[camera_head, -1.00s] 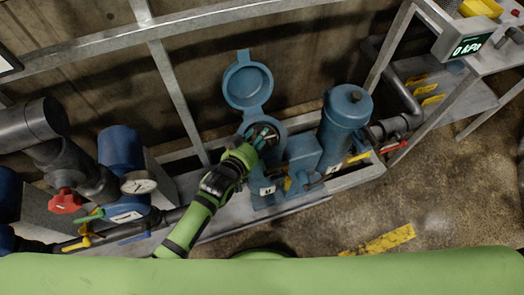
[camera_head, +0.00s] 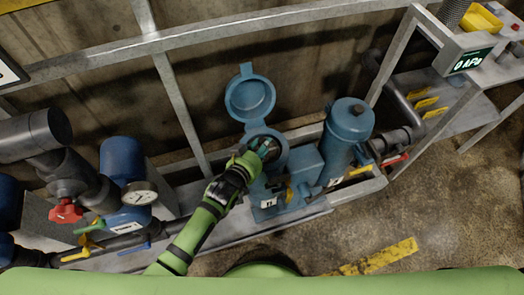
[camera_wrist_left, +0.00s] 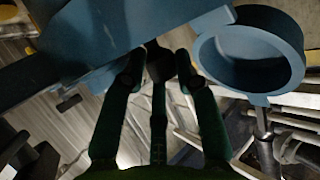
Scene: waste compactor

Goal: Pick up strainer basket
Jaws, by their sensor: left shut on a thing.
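My left gripper (camera_head: 266,148) is at the round mouth of the left blue strainer housing (camera_head: 282,160), whose round lid (camera_head: 250,98) stands swung open behind it. In the left wrist view, the green fingers of my left gripper (camera_wrist_left: 160,78) are shut on a small dark part (camera_wrist_left: 158,62), which I take for the top of the strainer basket. The rest of the basket is hidden by the gripper and the housing. The open lid also shows in the left wrist view (camera_wrist_left: 212,62) at the upper right. My right gripper is not in view.
A closed blue housing (camera_head: 346,130) stands right of the open one. A pressure gauge (camera_head: 139,193), red valve handle (camera_head: 66,211) and dark pipes are at the left. A metal frame rail (camera_head: 185,110) runs behind. A display reading 0 kPa (camera_head: 471,61) is upper right. Floor at the right is clear.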

